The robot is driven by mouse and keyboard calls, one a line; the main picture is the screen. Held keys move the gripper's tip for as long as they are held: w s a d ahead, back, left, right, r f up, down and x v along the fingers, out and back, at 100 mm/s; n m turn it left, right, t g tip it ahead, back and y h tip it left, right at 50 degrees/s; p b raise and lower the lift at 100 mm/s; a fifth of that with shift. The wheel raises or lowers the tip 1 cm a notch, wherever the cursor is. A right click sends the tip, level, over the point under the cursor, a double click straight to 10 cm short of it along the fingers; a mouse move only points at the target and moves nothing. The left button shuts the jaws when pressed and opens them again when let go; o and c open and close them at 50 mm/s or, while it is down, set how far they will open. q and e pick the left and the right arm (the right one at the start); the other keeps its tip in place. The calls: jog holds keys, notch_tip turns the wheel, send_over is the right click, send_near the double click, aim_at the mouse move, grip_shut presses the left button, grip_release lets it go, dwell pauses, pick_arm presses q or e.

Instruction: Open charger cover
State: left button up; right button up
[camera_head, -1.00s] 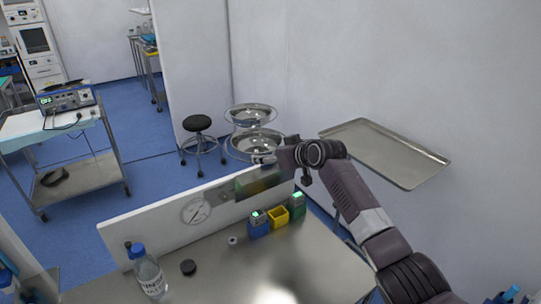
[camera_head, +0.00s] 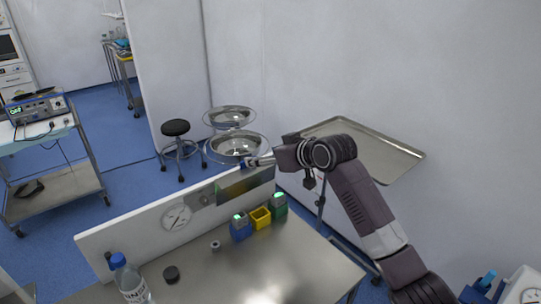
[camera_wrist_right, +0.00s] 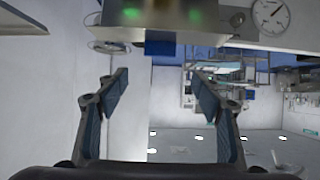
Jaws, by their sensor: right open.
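A dark, greenish charger panel (camera_head: 245,184) is set in the upper part of the white backboard behind the table; I take it for the charger cover, but its edges are hard to make out. My right gripper (camera_head: 250,163) is just above the panel's top edge, with its fingers pointing left; contact cannot be told. In the right wrist view the two fingers (camera_wrist_right: 160,95) are wide apart with nothing between them. My left gripper is not in view.
Blue (camera_head: 240,229), yellow (camera_head: 261,217) and green (camera_head: 279,205) holders stand on the metal table (camera_head: 300,265). A steel tray (camera_head: 400,160) is behind my arm; basins (camera_head: 236,147) stand beyond the board.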

jog(key=shift+v, duration=1.45)
